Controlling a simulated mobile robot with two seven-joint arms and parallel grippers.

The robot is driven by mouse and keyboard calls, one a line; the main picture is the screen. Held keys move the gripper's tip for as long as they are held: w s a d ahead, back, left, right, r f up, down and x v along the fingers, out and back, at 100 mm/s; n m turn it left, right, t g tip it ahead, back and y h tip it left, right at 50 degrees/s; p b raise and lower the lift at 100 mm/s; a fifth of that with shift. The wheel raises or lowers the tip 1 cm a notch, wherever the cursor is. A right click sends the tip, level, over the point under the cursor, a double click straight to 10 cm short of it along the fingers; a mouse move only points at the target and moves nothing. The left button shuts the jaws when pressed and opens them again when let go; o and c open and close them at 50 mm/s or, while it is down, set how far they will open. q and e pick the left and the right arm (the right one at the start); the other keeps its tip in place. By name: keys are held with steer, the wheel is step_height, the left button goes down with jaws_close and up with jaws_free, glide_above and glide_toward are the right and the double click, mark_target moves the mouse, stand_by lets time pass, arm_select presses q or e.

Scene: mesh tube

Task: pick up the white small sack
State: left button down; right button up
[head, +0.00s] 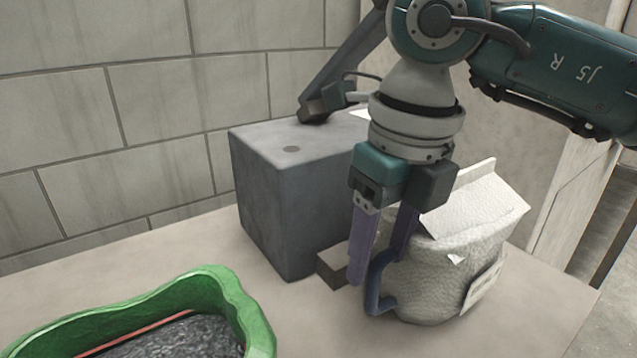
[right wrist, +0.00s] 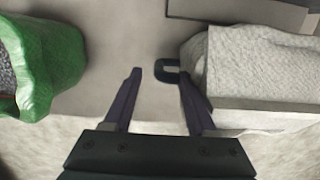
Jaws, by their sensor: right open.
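The white small sack (head: 455,270) stands on the table at the right, with a folded top flap and a pale tag on its side. In the right wrist view the sack (right wrist: 260,75) fills the right side. My right gripper (head: 372,272) is open and points down at the sack's left side. One purple finger is close against the sack; the other is apart from it, over bare table. Nothing shows between the fingers (right wrist: 160,95) except table and a dark blue loop (head: 374,288) beside the sack. My left gripper is not in view.
A large grey block (head: 285,200) stands behind and left of my gripper, with a small brownish block (head: 332,266) by its base. A green-rimmed container (head: 255,325) with dark contents is at front left. Bare table (head: 310,325) lies between. A brick wall is behind.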

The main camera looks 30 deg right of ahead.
step_height(320, 180, down, 4)
steer(key=shift+w+f, duration=0.1)
steer(key=shift+f, duration=0.15)
jaws_close()
stand_by(0.3)
steer(key=shift+r, duration=0.1)
stand_by(0.9)
